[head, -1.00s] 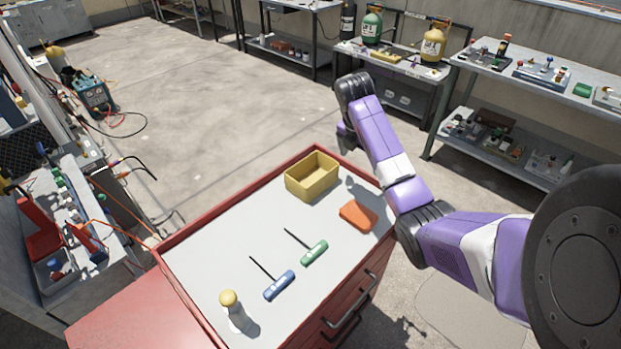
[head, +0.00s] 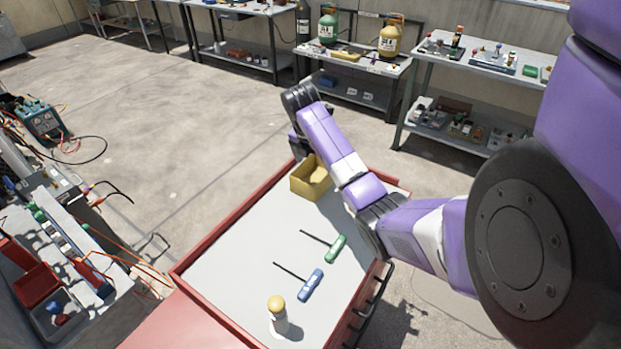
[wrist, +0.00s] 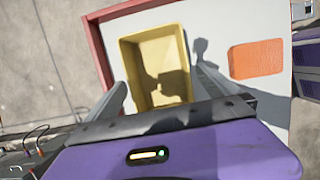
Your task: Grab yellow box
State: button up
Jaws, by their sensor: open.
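The yellow box (head: 309,181) is an open-topped, empty bin at the far end of the cart top in the head view. My forearm partly covers its right side there. In the wrist view the yellow box (wrist: 130,62) lies between and just beyond the two fingers of my gripper (wrist: 158,88). The fingers are spread apart, with nothing held. A shadow falls inside the box. In the head view the fingers are hidden behind the wrist. I cannot tell whether a finger touches the box.
The red cart's light top (head: 245,245) also holds a green-handled tool (head: 335,248), a blue-handled tool (head: 311,284) and a yellow-capped bottle (head: 277,315). An orange block (wrist: 257,59) lies right of the box in the wrist view. Benches stand behind.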

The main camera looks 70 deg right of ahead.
jog(key=shift+p+x, duration=0.6)
jog(key=shift+x, duration=2.45)
jog(key=shift+w, duration=0.1)
jog(key=c, duration=1.2)
jog(key=shift+o, duration=0.2)
jog(key=shift+r, duration=0.1)
notch_tip(320, 180, up, 12)
jog(key=b, duration=0.2)
notch_tip(320, 180, up, 8)
jog(key=p, duration=0.5)
send_over(318, 179)
jog(key=shift+w+a, duration=0.2)
jog(key=shift+a, duration=0.25)
